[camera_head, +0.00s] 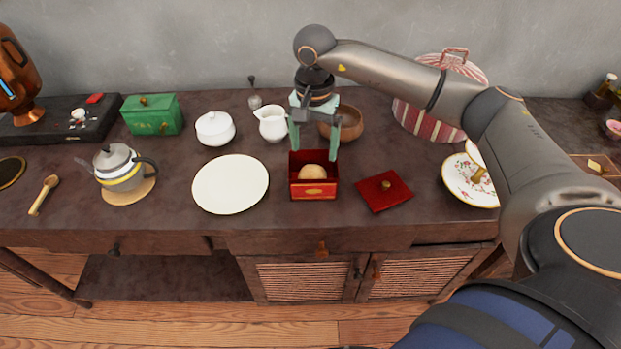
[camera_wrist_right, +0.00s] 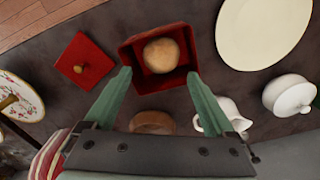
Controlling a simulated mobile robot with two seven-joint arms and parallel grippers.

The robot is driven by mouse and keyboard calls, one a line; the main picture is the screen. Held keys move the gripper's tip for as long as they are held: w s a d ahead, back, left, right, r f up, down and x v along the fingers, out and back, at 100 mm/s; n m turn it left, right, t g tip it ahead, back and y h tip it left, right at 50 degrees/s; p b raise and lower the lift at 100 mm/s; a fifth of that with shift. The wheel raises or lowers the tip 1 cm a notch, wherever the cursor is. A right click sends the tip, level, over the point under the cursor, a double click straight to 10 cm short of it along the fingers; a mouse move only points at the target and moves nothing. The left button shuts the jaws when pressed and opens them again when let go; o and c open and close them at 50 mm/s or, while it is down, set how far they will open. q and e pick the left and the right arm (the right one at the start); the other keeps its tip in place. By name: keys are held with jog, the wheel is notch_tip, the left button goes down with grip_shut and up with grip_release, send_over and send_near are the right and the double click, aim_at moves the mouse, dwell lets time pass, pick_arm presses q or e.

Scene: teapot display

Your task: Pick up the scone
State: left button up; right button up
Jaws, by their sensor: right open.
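The scone (camera_head: 312,172) is a round, pale brown bun lying inside an open red box (camera_head: 314,191) on the dark counter. In the right wrist view the scone (camera_wrist_right: 161,55) shows in the red box (camera_wrist_right: 133,60), beyond the fingertips. My right gripper (camera_head: 313,153) points down above the box, its green fingers open and apart, with nothing between them. In the right wrist view the open fingers (camera_wrist_right: 159,75) reach toward the box's near side. My left gripper is not in view.
A red lid (camera_head: 383,191) lies right of the box, and a white plate (camera_head: 231,184) lies left. Behind are a white jug (camera_head: 272,123) and a brown bowl (camera_head: 350,124). A flowered plate (camera_head: 471,190) is further right. Bare counter lies in front of the box.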

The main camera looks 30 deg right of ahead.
aim_at(313, 172)
notch_tip(313, 172, down, 8)
jog(key=shift+w+f, duration=0.15)
jog(key=shift+f, duration=0.1)
jog(key=c, duration=1)
